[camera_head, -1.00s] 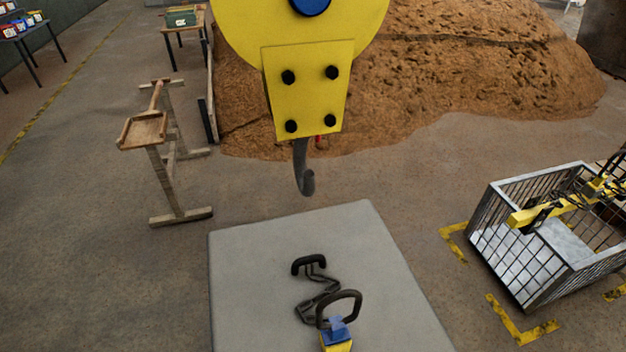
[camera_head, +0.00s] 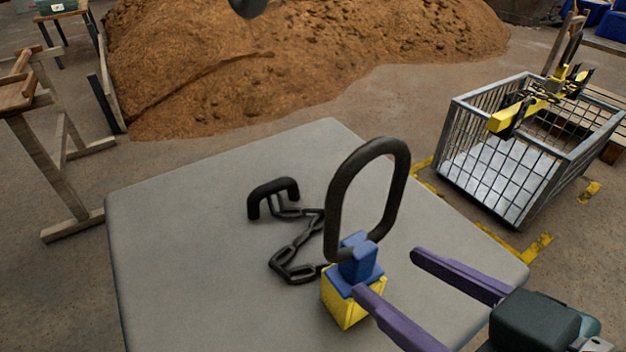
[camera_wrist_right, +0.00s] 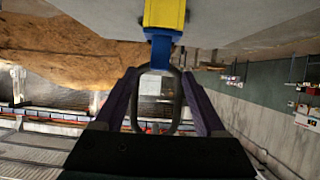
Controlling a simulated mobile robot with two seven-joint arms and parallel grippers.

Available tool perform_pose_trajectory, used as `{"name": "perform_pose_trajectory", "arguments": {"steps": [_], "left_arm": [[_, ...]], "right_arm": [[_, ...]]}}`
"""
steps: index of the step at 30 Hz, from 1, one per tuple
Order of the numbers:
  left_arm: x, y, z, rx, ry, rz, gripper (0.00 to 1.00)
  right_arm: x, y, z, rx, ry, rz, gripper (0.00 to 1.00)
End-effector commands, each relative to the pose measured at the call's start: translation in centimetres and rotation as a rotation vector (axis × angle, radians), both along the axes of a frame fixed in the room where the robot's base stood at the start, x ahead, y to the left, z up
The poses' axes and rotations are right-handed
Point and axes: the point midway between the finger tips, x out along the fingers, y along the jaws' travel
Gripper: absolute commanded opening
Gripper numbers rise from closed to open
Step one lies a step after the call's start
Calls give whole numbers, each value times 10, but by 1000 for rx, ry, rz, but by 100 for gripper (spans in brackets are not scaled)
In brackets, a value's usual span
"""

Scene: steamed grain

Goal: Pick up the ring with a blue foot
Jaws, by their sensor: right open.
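The ring (camera_head: 338,205) is a dark oval loop standing upright on a blue foot (camera_head: 358,258). The foot sits on a yellow block (camera_head: 345,306) on the grey table. My right gripper (camera_head: 388,273) has purple fingers; it is open and empty, coming in from the lower right. One fingertip shows close in front of the blue foot, the other to its right. In the right wrist view the ring (camera_wrist_right: 135,108) appears between the open fingers, with the blue foot (camera_wrist_right: 161,50) and yellow block above it. Whether a finger touches cannot be told.
A dark chain (camera_head: 292,256) with a black handle-like end (camera_head: 273,188) lies left of the ring on the grey table (camera_head: 180,270). A metal cage (camera_head: 500,170) stands on the floor at right. A wooden stand (camera_head: 40,150) is at left, a brown heap (camera_head: 280,70) behind.

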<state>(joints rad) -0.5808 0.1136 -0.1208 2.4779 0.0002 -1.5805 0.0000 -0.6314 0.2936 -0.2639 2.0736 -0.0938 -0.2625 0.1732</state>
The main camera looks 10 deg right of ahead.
Motion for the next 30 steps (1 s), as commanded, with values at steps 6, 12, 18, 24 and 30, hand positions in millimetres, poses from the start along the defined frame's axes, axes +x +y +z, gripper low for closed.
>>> {"name": "perform_pose_trajectory", "arguments": {"steps": [6,12,18,24,30], "left_arm": [[0,0,-26,0,-1,0,50],[0,1,-38,2,-2,-1,50],[0,2,-46,8,-3,-5,50],[0,3,-65,10,-3,-6,50],[0,3,-68,10,-3,-6,50]], "right_arm": [[7,7,-22,23,-45,20,72],[34,16,-31,23,-47,20,72],[49,21,-37,24,-45,21,72],[78,26,-47,23,-46,20,72],[90,30,-50,23,-43,21,72]]}}
